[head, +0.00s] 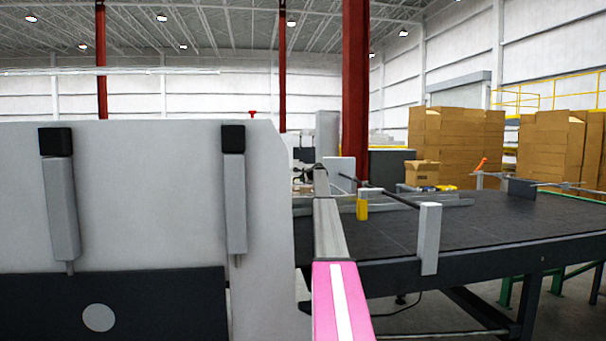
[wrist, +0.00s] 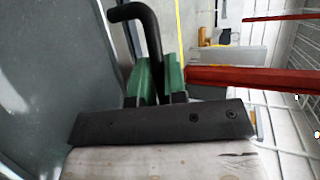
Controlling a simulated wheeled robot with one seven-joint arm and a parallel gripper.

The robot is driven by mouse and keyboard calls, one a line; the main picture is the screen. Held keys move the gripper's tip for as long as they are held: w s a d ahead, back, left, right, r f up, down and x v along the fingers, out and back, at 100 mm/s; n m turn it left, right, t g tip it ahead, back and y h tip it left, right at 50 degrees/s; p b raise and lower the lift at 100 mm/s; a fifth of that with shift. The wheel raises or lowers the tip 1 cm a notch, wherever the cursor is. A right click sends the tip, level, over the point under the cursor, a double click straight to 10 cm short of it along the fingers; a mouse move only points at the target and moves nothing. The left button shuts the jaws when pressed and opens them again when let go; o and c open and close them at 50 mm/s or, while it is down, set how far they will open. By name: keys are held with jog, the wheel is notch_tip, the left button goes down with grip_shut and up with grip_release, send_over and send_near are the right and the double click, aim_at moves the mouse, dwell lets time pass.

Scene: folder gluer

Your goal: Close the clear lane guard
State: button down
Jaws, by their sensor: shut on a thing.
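In the wrist view my gripper (wrist: 157,72) has two green fingers, shut on a black bent bar (wrist: 147,24). The bar looks like a handle. It runs up between the fingers and hooks to the left at its top. A smooth grey panel (wrist: 50,70) fills the left of the wrist view. I cannot tell whether it is the clear lane guard, or how the bar joins it. My gripper does not show in the head view, and no clear guard can be made out there with certainty.
In the head view a large pale machine panel (head: 150,190) stands close on the left. A pink and white striped part (head: 340,300) is low in the middle. A dark conveyor bed (head: 480,222) spans the right. Stacked cartons (head: 455,140) and a red column (head: 355,90) stand behind.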

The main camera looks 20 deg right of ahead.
jog(key=shift+f, duration=0.55)
jog(key=shift+f, duration=0.1)
jog(key=c, duration=1.5)
grip_release()
jog(key=shift+f, duration=0.1)
jog(key=shift+o, duration=0.2)
jog(key=v, duration=1)
jog(key=shift+s+d+r, duration=0.1)
jog(key=shift+s+r, duration=0.15)
jog(key=shift+r, duration=0.15)
